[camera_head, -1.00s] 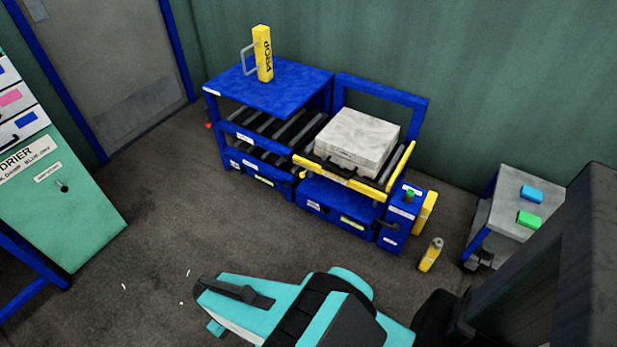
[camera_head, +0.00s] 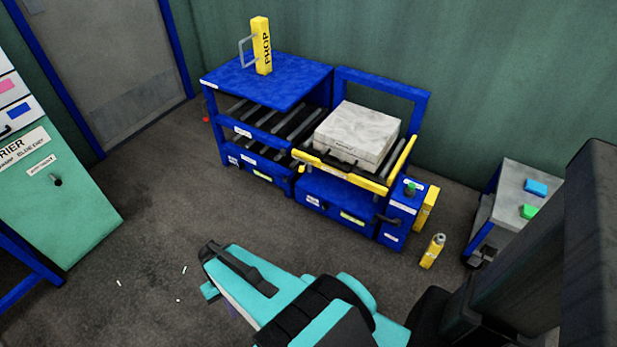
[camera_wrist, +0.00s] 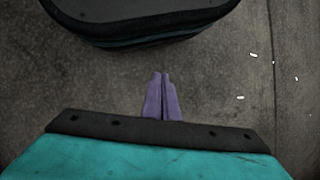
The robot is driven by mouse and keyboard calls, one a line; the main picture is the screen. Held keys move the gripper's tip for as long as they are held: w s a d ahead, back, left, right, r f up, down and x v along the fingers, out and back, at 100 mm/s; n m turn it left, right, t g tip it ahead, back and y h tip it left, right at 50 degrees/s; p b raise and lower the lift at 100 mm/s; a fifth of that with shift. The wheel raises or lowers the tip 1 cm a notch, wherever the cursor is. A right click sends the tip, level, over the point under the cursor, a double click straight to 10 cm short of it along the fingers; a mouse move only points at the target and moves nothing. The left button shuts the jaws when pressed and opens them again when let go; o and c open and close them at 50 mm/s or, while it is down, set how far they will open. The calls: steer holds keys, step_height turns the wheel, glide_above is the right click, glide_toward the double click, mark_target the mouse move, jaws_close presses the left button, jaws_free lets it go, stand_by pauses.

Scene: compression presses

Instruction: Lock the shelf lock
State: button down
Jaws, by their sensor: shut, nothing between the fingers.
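The blue shelf unit (camera_head: 262,82) stands against the far wall in the head view, with black rollers on its left side and a yellow bar (camera_head: 340,174) across its right front. A grey-white case (camera_head: 356,134) lies on the right part. A dark handle (camera_head: 386,219) sits low at the right front; I cannot tell whether it is the shelf lock, or how the lock is set. My gripper (camera_wrist: 161,76) shows purple fingers close together in the wrist view, shut and empty over bare floor. It is well in front of the shelf and touches nothing.
A yellow PROP block (camera_head: 262,46) stands on the shelf's top. A green drier cabinet (camera_head: 70,205) is at left. The floor between is mostly clear.

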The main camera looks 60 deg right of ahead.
steer(key=w+d+f+m+t+y+b, duration=0.2)
steer(key=w+d+m+t+b, duration=0.3)
steer(key=w+d, duration=0.55)
steer(key=w+d+r+m+t+h+b, duration=0.15)
steer(key=d+m+t+b, duration=0.35)
steer(key=d, duration=1.3)
steer(key=s+d+r+m+t+h+b, duration=0.1)
steer(key=s+d+r+m+b, duration=0.1)
steer(key=d, duration=0.9)
steer(key=s+d+r+m+t+h+b, duration=0.1)
steer(key=s+d+r+b, duration=0.4)
steer(key=d, duration=0.7)
steer(key=s+d+r+m+t+h+b, duration=0.1)
steer(key=s+d+r+m+h+b, duration=0.2)
steer(key=s+d, duration=0.3)
steer(key=d+r, duration=0.1)
steer(key=d, duration=0.4)
steer(key=shift+s+d+t, duration=0.15)
steer(key=shift+t, duration=0.15)
steer(key=shift+f+b, duration=0.15)
steer(key=shift+b, duration=0.15)
